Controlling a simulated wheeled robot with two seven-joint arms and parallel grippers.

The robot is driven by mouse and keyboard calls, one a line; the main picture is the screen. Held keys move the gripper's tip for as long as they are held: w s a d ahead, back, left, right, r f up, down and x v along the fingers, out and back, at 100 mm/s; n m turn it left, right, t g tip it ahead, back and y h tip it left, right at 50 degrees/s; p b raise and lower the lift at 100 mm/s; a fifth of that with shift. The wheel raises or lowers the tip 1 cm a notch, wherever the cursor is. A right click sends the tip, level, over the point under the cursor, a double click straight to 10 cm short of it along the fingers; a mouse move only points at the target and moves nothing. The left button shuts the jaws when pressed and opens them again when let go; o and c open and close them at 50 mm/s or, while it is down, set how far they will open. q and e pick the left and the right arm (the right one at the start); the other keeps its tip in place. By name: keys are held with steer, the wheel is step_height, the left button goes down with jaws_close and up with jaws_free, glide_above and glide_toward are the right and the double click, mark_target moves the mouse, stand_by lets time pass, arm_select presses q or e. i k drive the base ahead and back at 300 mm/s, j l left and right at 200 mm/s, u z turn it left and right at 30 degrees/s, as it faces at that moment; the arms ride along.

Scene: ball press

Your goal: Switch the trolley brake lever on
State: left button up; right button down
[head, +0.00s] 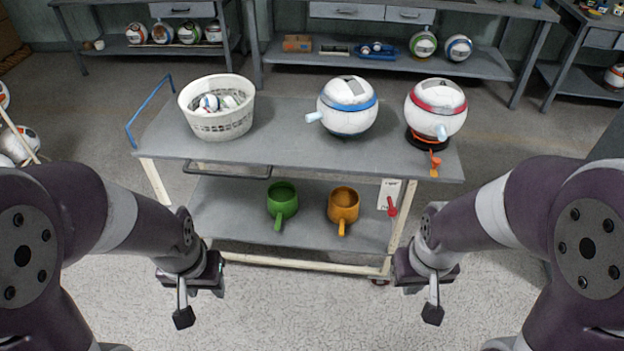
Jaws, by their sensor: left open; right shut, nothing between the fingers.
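The trolley (290,155) stands in front of me, with a grey top and a lower shelf. A red lever (391,206) sits on a white plate (388,190) at the trolley's right front leg, pointing down. My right gripper (433,312) is shut and empty, below and to the right of the lever and apart from it. My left gripper (184,315) is open and empty, in front of the trolley's left end. Neither gripper touches the trolley.
On the trolley top are a white basket (216,125), a blue-banded ball machine (347,108) and a red-banded one (436,112) with an orange lever (435,160). Green (282,200) and orange (343,205) cups stand on the lower shelf. Floor in front is clear.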

mark_target(392, 212)
steer(key=i+l+u, duration=0.1)
steer(key=i, duration=0.35)
steer(key=i+l+u, duration=0.1)
steer(key=i+l, duration=0.25)
steer(key=i, duration=0.1)
